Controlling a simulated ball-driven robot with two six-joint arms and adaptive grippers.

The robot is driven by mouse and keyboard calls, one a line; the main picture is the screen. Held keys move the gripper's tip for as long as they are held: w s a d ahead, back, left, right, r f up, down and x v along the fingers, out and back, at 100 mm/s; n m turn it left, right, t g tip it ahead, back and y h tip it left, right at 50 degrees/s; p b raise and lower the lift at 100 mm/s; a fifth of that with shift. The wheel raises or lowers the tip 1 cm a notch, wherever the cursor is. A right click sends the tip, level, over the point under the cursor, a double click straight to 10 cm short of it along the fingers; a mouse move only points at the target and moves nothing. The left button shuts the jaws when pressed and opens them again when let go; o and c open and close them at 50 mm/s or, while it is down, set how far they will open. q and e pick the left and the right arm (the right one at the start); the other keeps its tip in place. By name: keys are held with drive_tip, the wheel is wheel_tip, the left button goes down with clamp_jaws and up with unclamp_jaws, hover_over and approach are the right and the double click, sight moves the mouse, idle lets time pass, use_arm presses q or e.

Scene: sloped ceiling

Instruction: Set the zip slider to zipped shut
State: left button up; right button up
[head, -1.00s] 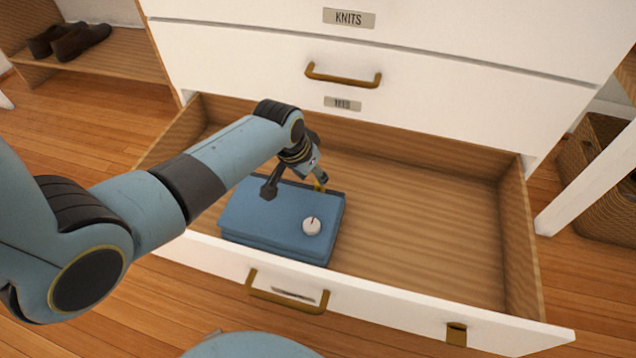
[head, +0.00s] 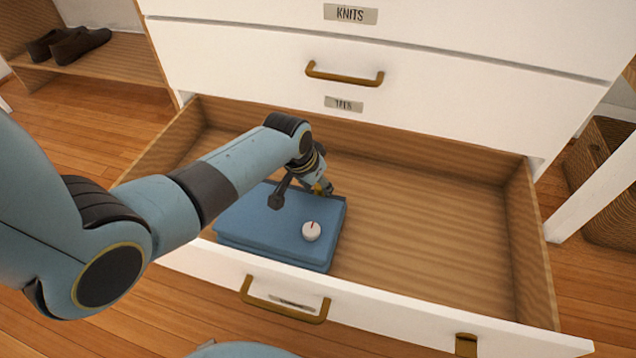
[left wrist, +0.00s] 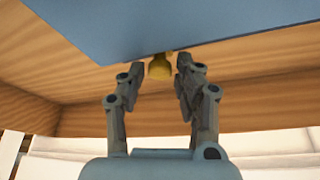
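A blue case (head: 262,228) lies in the open bottom drawer. It also fills the top of the left wrist view (left wrist: 170,25). A small brass-yellow piece, which looks like the zip slider (left wrist: 160,68), sticks out at the case's edge in the left wrist view. My left gripper (left wrist: 160,75) is open, with one finger on each side of the slider and gaps visible between. In the head view my left gripper (head: 323,187) is at the case's far right corner, partly hidden by its own links. My right gripper is not in view.
A white round knob with a red mark (head: 311,231) sits on the case. The drawer (head: 430,230) is bare to the right. Its front panel (head: 390,308) and brass handle (head: 284,303) stand nearer. A wicker basket (head: 603,190) is at right, dark shoes (head: 80,46) at upper left.

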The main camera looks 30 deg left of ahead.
use_arm(q)
clamp_jaws()
idle(0.4)
